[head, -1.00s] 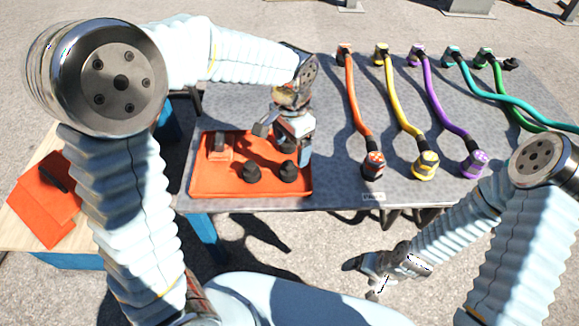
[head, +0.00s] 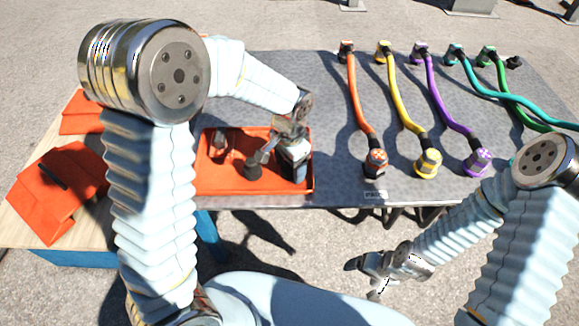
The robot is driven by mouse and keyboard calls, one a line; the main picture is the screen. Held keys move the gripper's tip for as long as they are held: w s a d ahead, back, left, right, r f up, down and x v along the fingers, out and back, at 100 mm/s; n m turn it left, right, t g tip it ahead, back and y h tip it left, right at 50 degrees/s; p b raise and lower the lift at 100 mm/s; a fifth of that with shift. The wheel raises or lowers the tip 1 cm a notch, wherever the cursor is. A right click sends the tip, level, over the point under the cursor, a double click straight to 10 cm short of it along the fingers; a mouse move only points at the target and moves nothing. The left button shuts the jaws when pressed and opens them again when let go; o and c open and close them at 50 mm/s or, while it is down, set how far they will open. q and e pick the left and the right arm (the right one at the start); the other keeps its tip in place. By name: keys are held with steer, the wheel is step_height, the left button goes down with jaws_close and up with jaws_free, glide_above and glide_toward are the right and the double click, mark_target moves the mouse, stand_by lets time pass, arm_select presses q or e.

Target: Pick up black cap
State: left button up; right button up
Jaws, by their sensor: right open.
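An orange tray (head: 230,187) lies on the left end of the grey table. One black cap (head: 252,168) stands in it, left of centre. Another dark piece (head: 219,143) is at the tray's back left. My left gripper (head: 276,169) points down into the tray's right half with its fingers spread apart. Its left finger is close to the visible cap; I cannot tell whether they touch. The right side of the tray, where a second black cap stood, is hidden behind this gripper. My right gripper (head: 372,279) is open and empty, low in front of the table.
Orange (head: 356,100), yellow (head: 400,103), purple (head: 443,105), teal (head: 500,95) and green (head: 505,93) cables lie across the table right of the tray. An orange box (head: 60,180) sits on a wooden-topped bench at left.

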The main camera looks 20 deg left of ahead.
arm_select(q)
steer(key=c, duration=1)
steer(key=shift+r, duration=0.1)
